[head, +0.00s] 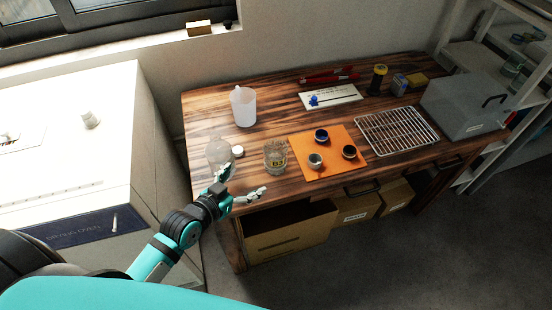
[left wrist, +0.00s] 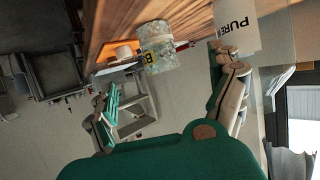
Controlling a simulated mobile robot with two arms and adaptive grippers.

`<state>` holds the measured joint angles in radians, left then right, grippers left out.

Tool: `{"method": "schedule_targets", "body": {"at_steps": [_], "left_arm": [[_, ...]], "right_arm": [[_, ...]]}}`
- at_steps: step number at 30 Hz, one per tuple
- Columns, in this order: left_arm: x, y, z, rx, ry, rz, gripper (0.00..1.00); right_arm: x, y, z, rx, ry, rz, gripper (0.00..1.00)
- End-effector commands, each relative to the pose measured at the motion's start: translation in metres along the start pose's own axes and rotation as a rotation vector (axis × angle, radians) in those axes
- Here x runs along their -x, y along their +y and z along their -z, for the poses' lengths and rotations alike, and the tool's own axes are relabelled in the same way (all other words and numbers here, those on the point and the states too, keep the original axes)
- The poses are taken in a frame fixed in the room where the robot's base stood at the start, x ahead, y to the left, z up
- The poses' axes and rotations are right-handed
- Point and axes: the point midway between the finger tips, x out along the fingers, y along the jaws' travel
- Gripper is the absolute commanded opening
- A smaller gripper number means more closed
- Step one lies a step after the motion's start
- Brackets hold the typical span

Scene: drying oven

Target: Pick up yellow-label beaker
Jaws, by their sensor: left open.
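The yellow-label beaker (head: 275,160) is a clear glass beaker with a yellow label. It stands upright near the front edge of the wooden table, left of the orange mat. In the left wrist view the beaker (left wrist: 155,37) lies ahead between my finger directions, tipped by the camera's roll. My left gripper (head: 244,181) is open and empty, at the table's front edge, just in front and left of the beaker, apart from it. Its spread fingers (left wrist: 165,92) also show in the left wrist view. My right gripper is in neither view.
A clear bottle (head: 218,151) stands close to my left gripper; a bottle marked PURE (left wrist: 236,25) shows beside my finger in the left wrist view. The orange mat (head: 300,170) holds 3 small dishes. A white jug (head: 243,107) and a wire rack (head: 397,130) stand farther off.

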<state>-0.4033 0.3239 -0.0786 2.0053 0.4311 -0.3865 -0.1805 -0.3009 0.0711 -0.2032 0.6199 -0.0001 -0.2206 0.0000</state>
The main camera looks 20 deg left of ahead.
Motion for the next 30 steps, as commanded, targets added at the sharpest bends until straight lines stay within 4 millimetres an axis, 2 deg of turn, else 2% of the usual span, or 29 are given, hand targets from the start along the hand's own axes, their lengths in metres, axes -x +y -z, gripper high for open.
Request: {"method": "schedule_targets", "body": {"at_steps": [6, 12, 22, 30], "left_arm": [[-0.049, 0.0, 0.002, 0.001, 0.0, 0.0, 0.92], [-0.088, 0.001, 0.002, 0.002, -0.001, -0.001, 0.92], [-0.116, 0.003, 0.002, 0.001, -0.002, -0.001, 0.92], [-0.153, 0.006, 0.003, 0.0, -0.003, -0.001, 0.92]], "right_arm": [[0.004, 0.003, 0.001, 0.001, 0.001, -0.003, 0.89], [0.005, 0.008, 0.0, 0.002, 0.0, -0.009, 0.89], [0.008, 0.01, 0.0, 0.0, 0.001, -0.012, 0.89], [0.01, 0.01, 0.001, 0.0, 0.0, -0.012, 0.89]]}}
